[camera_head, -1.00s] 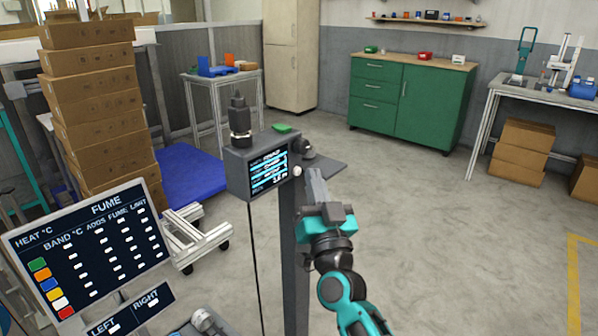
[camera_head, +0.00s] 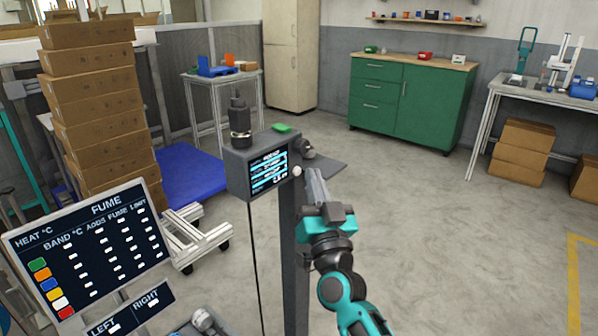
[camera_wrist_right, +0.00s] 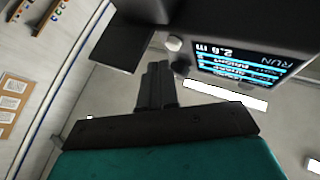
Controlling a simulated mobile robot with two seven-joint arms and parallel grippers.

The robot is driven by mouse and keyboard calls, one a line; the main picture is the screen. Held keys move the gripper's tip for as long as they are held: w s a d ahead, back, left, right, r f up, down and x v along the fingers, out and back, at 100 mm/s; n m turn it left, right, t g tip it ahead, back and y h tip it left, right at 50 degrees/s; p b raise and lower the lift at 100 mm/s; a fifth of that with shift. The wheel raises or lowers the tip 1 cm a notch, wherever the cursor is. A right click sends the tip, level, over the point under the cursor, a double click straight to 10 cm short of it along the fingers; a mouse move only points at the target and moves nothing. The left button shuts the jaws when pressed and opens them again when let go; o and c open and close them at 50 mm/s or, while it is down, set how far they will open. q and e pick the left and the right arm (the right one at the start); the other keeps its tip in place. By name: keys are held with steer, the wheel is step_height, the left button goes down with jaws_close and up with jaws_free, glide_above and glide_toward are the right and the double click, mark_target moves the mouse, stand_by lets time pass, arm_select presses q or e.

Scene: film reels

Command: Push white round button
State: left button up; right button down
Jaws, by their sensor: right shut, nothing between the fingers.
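The white round button (camera_head: 297,171) sits on the dark machine head at the right side of its lit screen (camera_head: 268,170). It also shows in the right wrist view (camera_wrist_right: 173,44), beside the screen (camera_wrist_right: 240,58). My right gripper (camera_head: 313,172) is shut and empty, its fingers pointing up toward the machine. In the head view its tips are just right of the button. In the right wrist view the fingertips (camera_wrist_right: 158,66) are just below the button, with a small gap showing.
A dark shelf plate (camera_head: 328,168) juts out right of the machine's post (camera_head: 287,250), close to my right gripper. A FUME sign board (camera_head: 90,245) stands at the lower left. Stacked boxes (camera_head: 95,110) stand behind it. The floor to the right is open.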

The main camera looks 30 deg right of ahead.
steer(key=shift+w, duration=0.15)
stand_by(0.4)
steer(key=shift+w+a, duration=0.15)
steer(key=shift+w, duration=0.1)
steer(key=shift+w+a, duration=0.15)
steer(key=shift+w, duration=0.25)
stand_by(0.6)
stand_by(0.4)
steer(key=shift+s+d+p, duration=0.3)
steer(key=shift+s+p, duration=0.25)
steer(key=shift+s, duration=0.25)
steer(key=s, duration=0.1)
steer(key=s+d+p, duration=0.1)
steer(key=s, duration=0.1)
steer(key=s+d, duration=0.1)
steer(key=shift+s, duration=0.3)
